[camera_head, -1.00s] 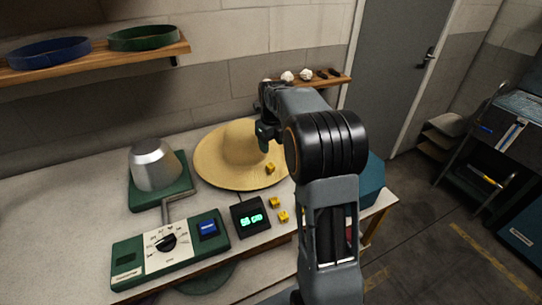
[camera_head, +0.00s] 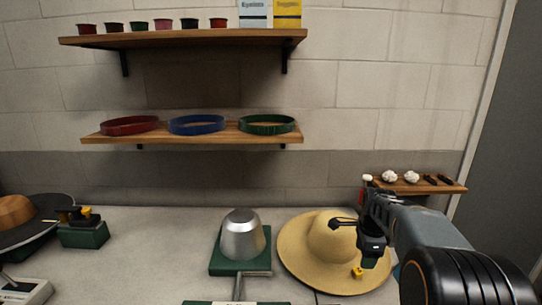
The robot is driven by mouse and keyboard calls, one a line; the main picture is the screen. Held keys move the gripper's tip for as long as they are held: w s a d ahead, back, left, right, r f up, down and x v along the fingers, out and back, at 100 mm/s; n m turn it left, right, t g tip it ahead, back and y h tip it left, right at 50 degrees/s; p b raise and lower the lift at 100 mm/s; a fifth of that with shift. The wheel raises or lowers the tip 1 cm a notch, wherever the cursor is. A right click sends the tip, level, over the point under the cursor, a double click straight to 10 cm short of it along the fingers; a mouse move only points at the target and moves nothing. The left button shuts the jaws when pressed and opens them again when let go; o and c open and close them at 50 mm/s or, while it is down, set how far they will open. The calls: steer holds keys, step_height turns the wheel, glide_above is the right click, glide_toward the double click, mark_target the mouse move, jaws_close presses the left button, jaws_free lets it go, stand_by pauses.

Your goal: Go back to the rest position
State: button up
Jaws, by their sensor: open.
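My gripper (camera_head: 345,222) is at the right of the head view, over the right part of the straw hat. Its jaws are open and appear empty. The straw hat (camera_head: 300,252) lies crown up on the workbench, with its wide brim flat. A small yellow block (camera_head: 357,272) shows at the hat's brim, below my gripper. My arm covers the bench at the lower right. I cannot tell the exact height of the gripper above the hat.
A metal hat form (camera_head: 242,236) on a green base (camera_head: 225,266) stands left of the hat. A dark hat (camera_head: 32,222) and a green device (camera_head: 84,235) are at the far left. Wall shelves hold coloured bands and spools. Bench (camera_head: 155,250) between is clear.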

steer(key=s+a+n+t, duration=0.1)
steer(key=s+a+n, duration=0.4)
steer(key=s+n, duration=0.5)
steer(key=s+a+n+t, duration=0.1)
steer(key=s+a+n, duration=0.4)
steer(key=s+n, duration=0.4)
steer(key=shift+s+a+n+t, duration=0.3)
steer(key=shift+s+n, duration=0.1)
steer(key=shift+s, duration=0.2)
steer(key=shift+r, duration=0.1)
